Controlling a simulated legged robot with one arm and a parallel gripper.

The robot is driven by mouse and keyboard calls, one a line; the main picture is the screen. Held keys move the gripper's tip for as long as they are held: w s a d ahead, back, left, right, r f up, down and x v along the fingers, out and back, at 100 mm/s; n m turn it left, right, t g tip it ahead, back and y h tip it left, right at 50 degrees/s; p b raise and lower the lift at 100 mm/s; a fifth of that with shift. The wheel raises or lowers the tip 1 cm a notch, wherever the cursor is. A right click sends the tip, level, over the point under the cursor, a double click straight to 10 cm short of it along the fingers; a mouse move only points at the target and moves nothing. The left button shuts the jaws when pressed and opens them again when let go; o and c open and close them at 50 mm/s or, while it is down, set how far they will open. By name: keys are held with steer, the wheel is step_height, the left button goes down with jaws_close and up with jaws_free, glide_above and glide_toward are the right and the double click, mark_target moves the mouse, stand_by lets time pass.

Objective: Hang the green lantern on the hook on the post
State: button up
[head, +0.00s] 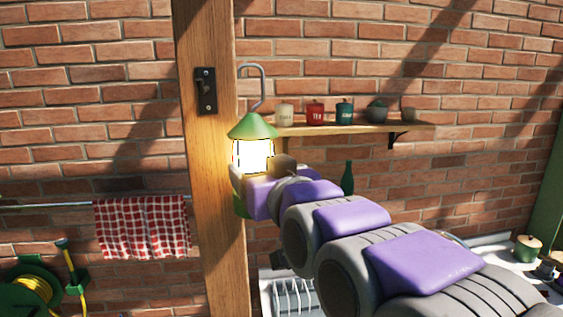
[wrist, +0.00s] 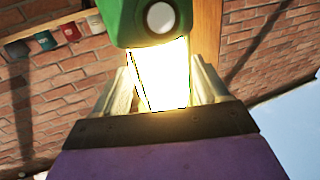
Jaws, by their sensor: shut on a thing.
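The green lantern (head: 254,127) has a green cone top, a glowing glass body and a grey hook-shaped handle rising from its top. My gripper (head: 254,172) is shut on its lower body and holds it upright in the air. In the wrist view the lantern's glowing glass (wrist: 160,75) stands between my two fingers (wrist: 160,95). The wooden post (head: 210,180) rises just left of the lantern in the head view. The dark hook (head: 207,90) on its plate is on the post, left of the lantern's handle. The handle and hook look apart.
A wall shelf (head: 350,129) with several canisters is behind and right of the lantern. A checked towel (head: 142,226) hangs on a rail left of the post. A green bottle (head: 347,178) and a dish rack (head: 292,297) stand lower right. The space above the lantern is clear.

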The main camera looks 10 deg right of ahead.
steer(key=a, duration=0.8)
steer(key=shift+f, duration=0.4)
steer(key=shift+a+f, duration=0.2)
steer(key=shift+f, duration=0.05)
steer(key=shift+c, duration=0.7)
steer(key=shift+d+f, duration=0.35)
steer(key=shift+d, duration=0.5)
